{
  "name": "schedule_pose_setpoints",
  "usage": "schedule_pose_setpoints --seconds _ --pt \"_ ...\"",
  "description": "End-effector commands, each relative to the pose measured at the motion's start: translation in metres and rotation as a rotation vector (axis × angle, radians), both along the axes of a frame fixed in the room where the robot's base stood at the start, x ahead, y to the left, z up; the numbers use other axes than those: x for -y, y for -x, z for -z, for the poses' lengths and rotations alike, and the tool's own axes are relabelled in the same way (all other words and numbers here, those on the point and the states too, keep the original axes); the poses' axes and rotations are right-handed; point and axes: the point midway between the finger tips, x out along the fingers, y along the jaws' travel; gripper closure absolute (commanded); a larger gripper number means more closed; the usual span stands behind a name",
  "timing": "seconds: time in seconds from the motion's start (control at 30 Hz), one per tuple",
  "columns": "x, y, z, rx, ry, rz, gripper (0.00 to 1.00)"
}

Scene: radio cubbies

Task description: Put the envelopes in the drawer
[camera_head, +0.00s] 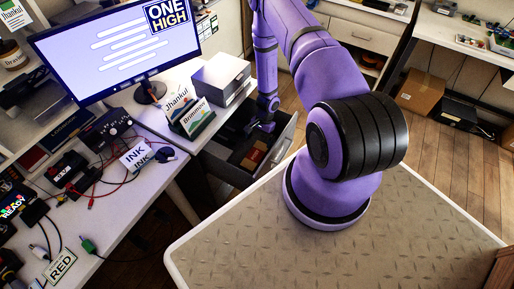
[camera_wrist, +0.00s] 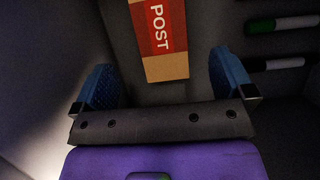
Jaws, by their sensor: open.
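The open drawer (camera_head: 284,145) is under the desk in the head view. A red and tan item marked POST (camera_wrist: 166,40) lies in it between my fingers in the wrist view; it also shows in the head view (camera_head: 254,155). I cannot tell whether it is an envelope or a box. My gripper (camera_wrist: 161,62) is open, with its blue fingers apart and nothing held. In the head view my gripper (camera_head: 262,124) reaches down into the drawer, partly hidden by its own arm. Two cards named Jhankul (camera_head: 178,99) and Brimmon (camera_head: 194,117) stand in a holder on the desk.
Marker pens (camera_wrist: 282,24) lie at the right in the wrist view. A grey box (camera_head: 221,76) sits on the desk above the drawer.

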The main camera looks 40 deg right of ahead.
Motion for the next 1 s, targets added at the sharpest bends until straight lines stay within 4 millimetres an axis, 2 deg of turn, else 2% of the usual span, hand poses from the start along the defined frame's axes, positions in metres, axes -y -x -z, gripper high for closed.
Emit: schedule_pose_setpoints --seconds 0.1,0.3,1.0 --pt "0.006 -0.002 -0.014 0.0 0.002 0.001 0.0" --pt "0.01 -0.003 -0.025 -0.001 0.0 0.0 0.0" --pt "0.01 -0.003 -0.025 -0.001 0.0 0.001 0.0"
